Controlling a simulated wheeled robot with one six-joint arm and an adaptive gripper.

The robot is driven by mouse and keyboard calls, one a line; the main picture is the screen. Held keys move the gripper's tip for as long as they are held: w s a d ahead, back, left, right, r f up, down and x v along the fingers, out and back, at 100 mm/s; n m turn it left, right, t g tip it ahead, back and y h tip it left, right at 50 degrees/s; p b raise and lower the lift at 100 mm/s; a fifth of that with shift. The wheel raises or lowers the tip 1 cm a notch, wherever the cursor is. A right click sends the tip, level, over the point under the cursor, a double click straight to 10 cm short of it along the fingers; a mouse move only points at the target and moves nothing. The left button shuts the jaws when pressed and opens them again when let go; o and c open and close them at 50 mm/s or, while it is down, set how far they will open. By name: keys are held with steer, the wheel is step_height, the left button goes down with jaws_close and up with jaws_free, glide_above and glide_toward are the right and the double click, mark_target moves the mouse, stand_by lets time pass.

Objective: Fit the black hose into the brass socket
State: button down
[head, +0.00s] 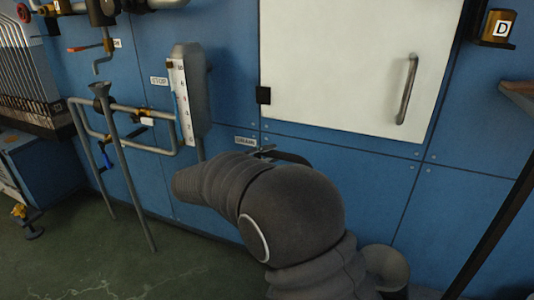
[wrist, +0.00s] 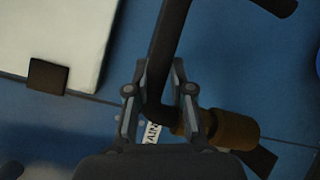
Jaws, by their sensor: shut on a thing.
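In the wrist view my gripper (wrist: 160,90) is shut on the black hose (wrist: 172,28), which runs up out of the frame from between the fingers. A black piece (wrist: 274,4) at the top right looks like another part of the hose. A brass cylinder (wrist: 236,130), likely the socket, lies just right of the right finger. The hose bends toward it, but the finger hides the join, so I cannot tell whether they touch. In the head view a bit of the hose (head: 292,158) shows behind my arm.
A DRAIN sign (head: 246,140) is on the blue wall, partly visible between the fingers in the wrist view. A white cabinet door (head: 345,65) with a handle (head: 407,90) is above. Another brass fitting marked D (head: 497,27) is at upper right. Pipes (head: 130,110) stand at left.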

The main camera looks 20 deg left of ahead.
steer(key=shift+f, duration=0.6)
steer(key=c, duration=0.9)
jaws_free()
steer(key=shift+c, duration=0.2)
steer(key=v, duration=1.2)
